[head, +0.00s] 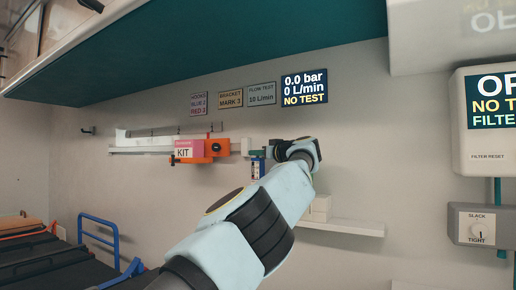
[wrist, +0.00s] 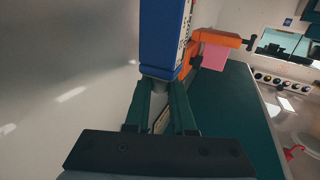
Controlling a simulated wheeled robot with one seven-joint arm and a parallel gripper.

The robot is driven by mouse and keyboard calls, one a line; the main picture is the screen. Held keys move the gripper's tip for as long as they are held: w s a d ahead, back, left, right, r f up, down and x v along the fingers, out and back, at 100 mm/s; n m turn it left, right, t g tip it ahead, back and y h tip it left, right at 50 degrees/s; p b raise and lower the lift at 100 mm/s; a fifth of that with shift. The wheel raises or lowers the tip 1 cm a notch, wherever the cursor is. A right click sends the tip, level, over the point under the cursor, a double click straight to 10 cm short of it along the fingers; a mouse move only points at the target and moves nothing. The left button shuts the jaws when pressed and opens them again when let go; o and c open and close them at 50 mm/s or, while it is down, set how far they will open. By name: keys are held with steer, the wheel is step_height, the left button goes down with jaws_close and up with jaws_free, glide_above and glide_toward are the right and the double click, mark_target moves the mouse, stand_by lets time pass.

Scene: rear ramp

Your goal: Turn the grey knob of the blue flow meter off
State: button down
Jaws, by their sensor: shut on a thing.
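The blue flow meter (wrist: 165,40) fills the upper middle of the wrist view. In the head view the flow meter (head: 257,168) is small and partly hidden behind my arm, below the wall rail. The grey knob (wrist: 157,84) shows at the end of the meter's blue body, between my fingertips. My gripper (wrist: 158,90) has its two green fingers closed on the knob, one on each side. In the head view the fingers are mostly hidden by my wrist. The knob's turn position cannot be read.
An orange bracket (head: 217,147) with a pink kit box (head: 186,149) sits on the wall rail (head: 140,150) left of the meter. A blue display (head: 304,88) above reads 0.0 bar, 0 L/min, NO TEST. A white shelf (head: 345,228) is below right.

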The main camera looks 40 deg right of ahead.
steer(key=shift+f, duration=0.2)
steer(key=c, duration=1.1)
jaws_free()
steer(key=o, duration=0.3)
steer(key=shift+o, duration=0.2)
steer(key=shift+r, duration=0.1)
steer(key=shift+s+b, duration=0.45)
steer(key=shift+s, duration=0.05)
steer(key=s+a+b, duration=0.2)
steer(key=s+b, duration=0.2)
steer(key=s, duration=0.5)
steer(key=shift+s, duration=0.25)
